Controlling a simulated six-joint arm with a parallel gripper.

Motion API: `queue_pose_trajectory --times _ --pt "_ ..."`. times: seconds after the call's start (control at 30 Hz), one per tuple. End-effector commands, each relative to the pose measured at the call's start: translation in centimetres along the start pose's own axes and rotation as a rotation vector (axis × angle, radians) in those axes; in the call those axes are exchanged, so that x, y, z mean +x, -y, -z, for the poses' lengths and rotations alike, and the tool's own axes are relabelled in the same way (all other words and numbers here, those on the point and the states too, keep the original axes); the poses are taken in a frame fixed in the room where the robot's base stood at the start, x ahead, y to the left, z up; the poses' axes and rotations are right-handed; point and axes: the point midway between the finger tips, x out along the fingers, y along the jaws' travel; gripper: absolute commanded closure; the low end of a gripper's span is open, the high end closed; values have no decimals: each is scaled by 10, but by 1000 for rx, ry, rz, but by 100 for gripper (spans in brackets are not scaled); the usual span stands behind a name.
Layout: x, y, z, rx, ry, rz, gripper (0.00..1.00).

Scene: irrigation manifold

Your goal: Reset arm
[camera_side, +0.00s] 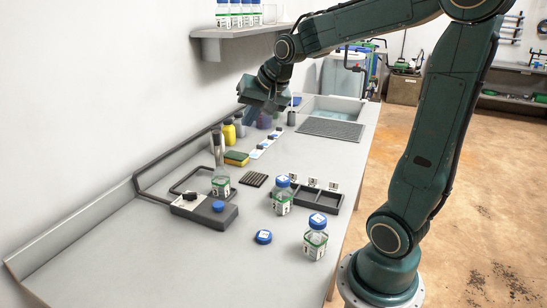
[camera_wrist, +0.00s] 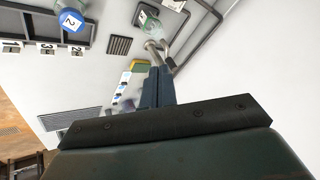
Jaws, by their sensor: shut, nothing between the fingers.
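My gripper (camera_side: 250,98) hangs above the back part of the bench in the side view, clear of the bench top. In the wrist view its dark fingers (camera_wrist: 158,82) are together with nothing between them. A clear bottle with a green label (camera_side: 221,183) stands by the grey device (camera_side: 203,212), without a visible cap. A second bottle (camera_side: 282,199) with a blue cap stands at the left end of the black divided tray (camera_side: 328,206). A third blue-capped bottle (camera_side: 315,243) stands near the front edge. A loose blue cap (camera_side: 264,237) lies on the bench.
Yellow bottle (camera_side: 229,134), sponge (camera_side: 237,159) and metal cylinder (camera_side: 218,150) stand near the wall. A dark ribbed pad (camera_side: 254,180) lies mid-bench. The sink (camera_side: 333,108) is at the far end. A wall shelf (camera_side: 238,32) holds several bottles. The front-left bench is clear.

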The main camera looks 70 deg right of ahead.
Motion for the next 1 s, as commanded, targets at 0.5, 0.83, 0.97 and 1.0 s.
queue_pose_trajectory --times 0.5,0.83,0.97,1.0 --pt "-84 -2 -139 -560 109 57 100" --pt "-107 -28 -193 -808 154 94 100" --pt "-108 -33 -198 -836 160 98 100" --pt "-108 -33 -199 -839 161 98 100"
